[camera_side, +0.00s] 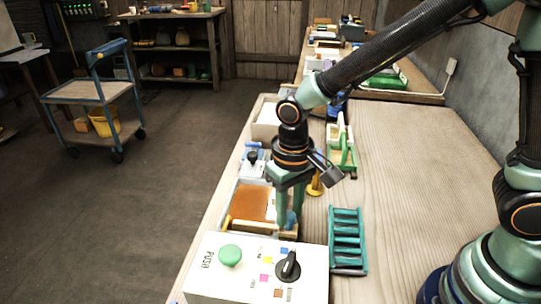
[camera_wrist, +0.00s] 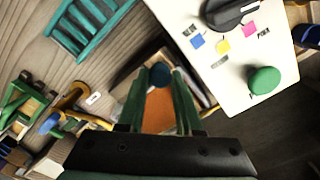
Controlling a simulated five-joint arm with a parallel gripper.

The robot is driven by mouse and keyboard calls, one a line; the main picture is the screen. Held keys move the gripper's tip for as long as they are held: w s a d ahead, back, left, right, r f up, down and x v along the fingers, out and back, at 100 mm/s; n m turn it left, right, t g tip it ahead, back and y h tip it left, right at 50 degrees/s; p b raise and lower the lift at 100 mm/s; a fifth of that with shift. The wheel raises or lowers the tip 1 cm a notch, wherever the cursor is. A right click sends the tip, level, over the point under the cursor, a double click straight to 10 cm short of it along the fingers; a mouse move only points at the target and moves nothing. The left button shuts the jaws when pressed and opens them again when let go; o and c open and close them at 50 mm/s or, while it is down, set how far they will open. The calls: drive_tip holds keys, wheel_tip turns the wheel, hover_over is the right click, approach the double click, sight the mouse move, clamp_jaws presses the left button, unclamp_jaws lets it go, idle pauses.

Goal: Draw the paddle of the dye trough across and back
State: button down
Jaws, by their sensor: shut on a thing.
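The dye trough (camera_side: 252,203) is a shallow wooden tray holding orange-brown dye, behind the white control box. Its paddle (camera_side: 248,225) shows as a pale bar along the trough's near edge, with a blue knob (camera_side: 291,217) at the right end. My gripper (camera_side: 285,216) points down at the trough's right side, shut on the blue knob. In the wrist view the knob (camera_wrist: 160,74) sits between my two green fingertips (camera_wrist: 159,80), with orange dye (camera_wrist: 160,110) below. My fingers hide part of the trough and most of the paddle there.
The white control box (camera_side: 210,275) with a green button (camera_side: 230,255) and black dial (camera_side: 288,266) stands close in front of the trough. A teal rack (camera_side: 347,238) lies to the right. A yellow stand (camera_side: 315,186) and green device (camera_side: 343,158) are behind.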

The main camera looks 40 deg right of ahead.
drive_tip(key=shift+s+a, duration=0.4)
drive_tip(key=c, duration=0.6)
unclamp_jaws()
drive_tip(key=shift+r, duration=0.1)
wheel_tip(320, 180, up, 12)
